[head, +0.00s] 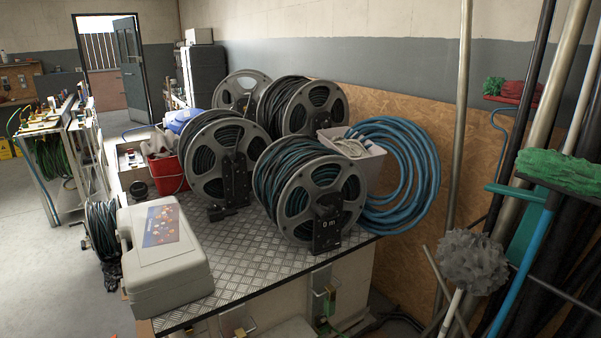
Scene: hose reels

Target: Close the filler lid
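I cannot make out a filler lid in the head view. A pale grey carrying case (183,275) with a dark picture label stands at the front left corner of a metal-topped bench (247,262); its top looks shut. Several hose reels stand on the bench, among them a front one (293,200) with blue-green hose and a "0 m" mark, and one (205,160) with dark hose. My gripper is not in view.
A red bucket (166,174), a white tub (362,168) and a blue hose coil (420,185) are on or beside the bench. Poles and a green mop head (560,171) crowd the right. Open floor lies left, near a rack (65,165) and an open door (130,70).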

